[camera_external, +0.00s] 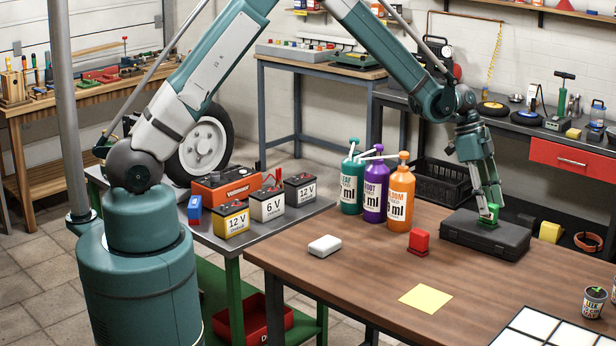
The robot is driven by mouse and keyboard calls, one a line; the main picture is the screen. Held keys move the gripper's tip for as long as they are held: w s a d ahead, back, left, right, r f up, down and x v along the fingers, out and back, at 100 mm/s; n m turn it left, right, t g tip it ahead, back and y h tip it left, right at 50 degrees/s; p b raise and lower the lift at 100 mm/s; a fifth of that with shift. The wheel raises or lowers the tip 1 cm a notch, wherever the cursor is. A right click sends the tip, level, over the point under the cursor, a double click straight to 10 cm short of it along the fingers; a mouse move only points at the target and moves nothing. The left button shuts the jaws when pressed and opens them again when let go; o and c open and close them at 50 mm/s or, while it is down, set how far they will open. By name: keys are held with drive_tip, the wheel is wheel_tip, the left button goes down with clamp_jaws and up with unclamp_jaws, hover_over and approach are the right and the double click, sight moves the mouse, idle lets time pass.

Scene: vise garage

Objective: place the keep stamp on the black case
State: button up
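The black case (462,234) lies closed and flat at the back right of the brown wooden table. A small green stamp (488,216) is at the top of the case, upright, and its base seems to touch the lid. Its lettering is too small to read, so I cannot confirm that it is the keep stamp. My gripper (490,206) points down over the case, with its fingers close around the green stamp's upper part. A red stamp-like block (419,242) stands on the table left of the case.
Green (351,188), purple (375,192) and orange (401,199) pump bottles stand left of the case. A white block (324,246) and a yellow sheet (426,298) lie on the table. A white-panelled tray (545,328) and small pots (594,302) are front right. The table's middle is mostly clear.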

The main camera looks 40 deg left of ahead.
drive_tip(key=v, duration=1)
idle(0.5)
drive_tip(key=s+a+r+n+t+y, duration=0.1)
drive_tip(key=s+a+r+n, duration=0.2)
drive_tip(key=s+a+r, duration=0.45)
drive_tip(key=s+a+r+n+t, duration=0.25)
drive_tip(key=a+r, duration=0.25)
drive_tip(key=a, duration=0.5)
drive_tip(key=s+a+r+n+y, duration=0.1)
drive_tip(key=s+a+r+n, duration=0.3)
drive_tip(key=s+a+r, duration=0.3)
drive_tip(key=s+a+f+n+t+y, duration=0.2)
drive_tip(key=s+a+n, duration=0.6)
drive_tip(key=s+a, duration=1.2)
drive_tip(key=shift+s+t+y, duration=0.3)
drive_tip(key=shift+s+t, duration=0.55)
drive_tip(key=shift+s, duration=0.25)
